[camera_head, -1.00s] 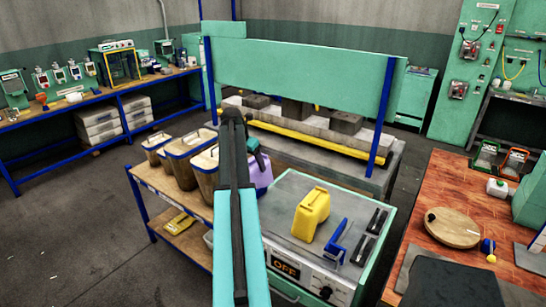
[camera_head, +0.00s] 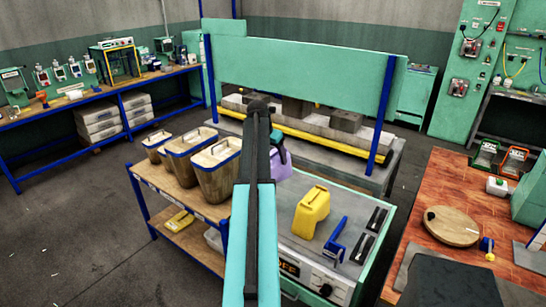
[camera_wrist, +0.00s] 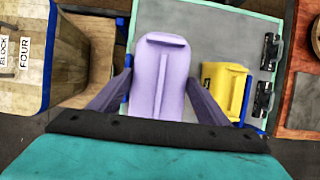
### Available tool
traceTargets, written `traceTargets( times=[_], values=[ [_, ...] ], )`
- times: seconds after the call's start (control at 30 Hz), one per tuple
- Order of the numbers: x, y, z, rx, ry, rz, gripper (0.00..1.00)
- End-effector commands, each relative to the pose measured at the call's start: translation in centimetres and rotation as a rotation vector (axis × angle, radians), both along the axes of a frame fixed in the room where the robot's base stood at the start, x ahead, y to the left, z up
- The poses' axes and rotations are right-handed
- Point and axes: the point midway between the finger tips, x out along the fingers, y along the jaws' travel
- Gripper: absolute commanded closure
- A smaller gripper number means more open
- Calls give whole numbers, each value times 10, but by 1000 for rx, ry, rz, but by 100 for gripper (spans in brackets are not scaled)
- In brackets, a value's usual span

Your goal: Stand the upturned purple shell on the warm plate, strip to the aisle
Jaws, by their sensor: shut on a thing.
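The purple shell (camera_wrist: 160,50) is between the two fingers of my gripper (camera_wrist: 160,88), which is shut on it. It shows a raised ridge down its middle and a bar at its far end. In the head view the purple shell (camera_head: 283,168) shows partly behind my arm, near the far left corner of the warm plate (camera_head: 345,206). In the wrist view the grey plate (camera_wrist: 205,45) lies behind the shell; I cannot tell the gap between them. A yellow shell (camera_head: 311,212) stands on the plate, right of the purple one.
A blue bracket (camera_head: 335,243) and black clamps (camera_head: 370,234) are at the plate's right side. Lidded bins (camera_head: 214,172) stand on the shelf cart to the left. A green press guard (camera_head: 300,75) rises behind. A wooden table (camera_head: 430,190) is at right.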

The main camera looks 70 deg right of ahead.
Motion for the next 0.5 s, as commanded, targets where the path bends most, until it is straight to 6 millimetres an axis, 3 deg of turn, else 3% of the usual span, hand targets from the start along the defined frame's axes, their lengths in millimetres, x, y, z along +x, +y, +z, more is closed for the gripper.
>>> traceTargets(
  times=[0.5],
  values=[
    [0,0,34,-1,0,0,75]
  ],
)
